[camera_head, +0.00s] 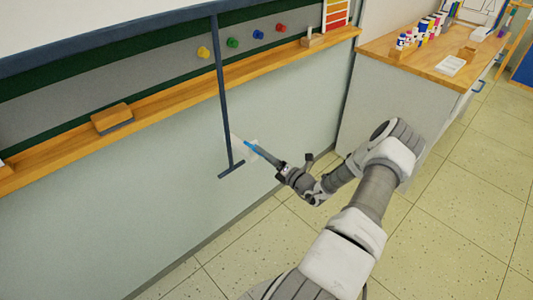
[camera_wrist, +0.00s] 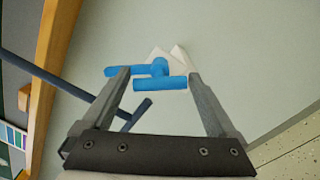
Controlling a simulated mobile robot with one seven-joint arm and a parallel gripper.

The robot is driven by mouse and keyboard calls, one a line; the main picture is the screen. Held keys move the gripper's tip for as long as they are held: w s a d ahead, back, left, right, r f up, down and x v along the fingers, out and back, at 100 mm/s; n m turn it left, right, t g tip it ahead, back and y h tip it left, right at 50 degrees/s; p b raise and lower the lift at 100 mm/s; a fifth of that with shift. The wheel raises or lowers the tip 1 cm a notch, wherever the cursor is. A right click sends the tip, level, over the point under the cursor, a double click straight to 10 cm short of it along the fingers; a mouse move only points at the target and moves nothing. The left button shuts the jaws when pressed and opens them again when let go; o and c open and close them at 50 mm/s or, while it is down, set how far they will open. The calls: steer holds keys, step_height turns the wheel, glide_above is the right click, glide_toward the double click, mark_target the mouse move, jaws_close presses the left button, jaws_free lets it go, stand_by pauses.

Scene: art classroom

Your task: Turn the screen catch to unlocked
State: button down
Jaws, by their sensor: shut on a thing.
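The screen catch has a blue handle (camera_head: 248,145) on a pale, pointed backing against the wall below the wooden ledge. In the wrist view the blue handle (camera_wrist: 160,83) lies crosswise between the fingertips, with a second short blue bar just behind it. My gripper (camera_head: 258,151) reaches in from the right and is shut on the handle; it also shows in the wrist view (camera_wrist: 160,77), one finger at each end of the handle. I cannot read any locked or unlocked mark.
A dark blue T-shaped rod (camera_head: 224,95) hangs from the screen (camera_head: 100,50) just left of the catch; its crossbar (camera_wrist: 135,115) is close to my left finger in the wrist view. A wooden ledge (camera_head: 180,98) holds an eraser (camera_head: 112,116). A cabinet (camera_head: 385,95) stands right; the floor is clear.

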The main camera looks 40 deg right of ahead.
steer(key=m+p, duration=0.1)
steer(key=m, duration=0.3)
steer(key=shift+m, duration=0.3)
steer(key=shift+m+p, duration=0.35)
steer(key=shift+m, duration=1.15)
steer(key=shift+f+m, duration=0.1)
steer(key=shift+m, duration=0.2)
jaws_free()
steer(key=shift+s, duration=0.1)
steer(key=s+d+p, duration=0.1)
steer(key=s, duration=1.6)
steer(key=shift+s+d+p, duration=0.15)
steer(key=shift+p, duration=0.25)
